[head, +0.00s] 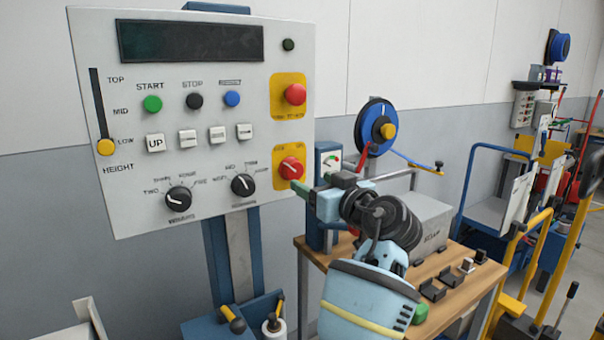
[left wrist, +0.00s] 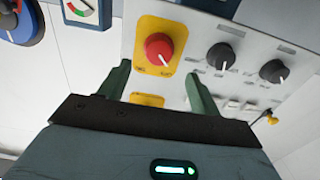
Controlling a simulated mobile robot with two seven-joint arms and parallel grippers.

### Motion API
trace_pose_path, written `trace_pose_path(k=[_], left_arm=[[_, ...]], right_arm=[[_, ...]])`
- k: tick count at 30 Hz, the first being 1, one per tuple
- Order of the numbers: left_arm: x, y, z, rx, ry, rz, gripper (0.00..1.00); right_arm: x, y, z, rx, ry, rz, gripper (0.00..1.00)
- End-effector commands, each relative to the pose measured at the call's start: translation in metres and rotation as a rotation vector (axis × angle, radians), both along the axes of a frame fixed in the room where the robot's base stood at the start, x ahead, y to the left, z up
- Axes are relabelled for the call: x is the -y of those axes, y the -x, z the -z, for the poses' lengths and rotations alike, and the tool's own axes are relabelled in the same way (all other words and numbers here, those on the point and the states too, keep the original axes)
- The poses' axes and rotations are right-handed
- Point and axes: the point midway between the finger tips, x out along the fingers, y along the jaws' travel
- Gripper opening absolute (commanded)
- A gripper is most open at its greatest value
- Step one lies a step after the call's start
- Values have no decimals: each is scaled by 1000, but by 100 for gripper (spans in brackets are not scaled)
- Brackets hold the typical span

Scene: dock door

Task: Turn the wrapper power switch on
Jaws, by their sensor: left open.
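The wrapper power switch (head: 291,168) is a red rotary knob with a white pointer line, on a yellow plate at the lower right of the grey control panel (head: 130,205). The pointer sits at a slant; its plate labels are too small to read. The red knob (left wrist: 158,47) also shows in the left wrist view, where the panel appears turned over. My left gripper (head: 303,187) is just below and right of the knob in the head view. Its green fingers (left wrist: 158,78) are open and empty, one on each side of the knob in the wrist picture. Contact is not visible.
A red emergency-stop button (head: 295,94) on another yellow plate is above the switch. Two black dials (head: 243,185) are to its left. A wooden bench (head: 455,298) with a grey box (head: 428,225) and a blue reel (head: 375,128) stand to the right.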

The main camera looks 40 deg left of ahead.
Motion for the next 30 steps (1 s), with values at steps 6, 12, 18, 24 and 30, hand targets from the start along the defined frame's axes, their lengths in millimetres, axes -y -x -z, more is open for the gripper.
trace_pose_path(k=[6, 12, 18, 24, 30], left_arm=[[-31, -12, -4, 1, -3, -3, 64], [-54, -22, -3, 0, -2, -1, 64], [-63, -26, -2, 0, -3, 0, 64], [-64, -26, -1, 0, -2, 0, 64], [-63, -26, -1, -1, -3, 0, 43]], right_arm=[[0, -5, -9, 13, 0, 0, 0], [0, -7, -13, 21, -1, 1, 0], [0, -6, -14, 19, -1, 1, 0], [1, -5, -14, 17, 0, 0, 0], [1, -5, -13, 18, 2, 0, 0]])
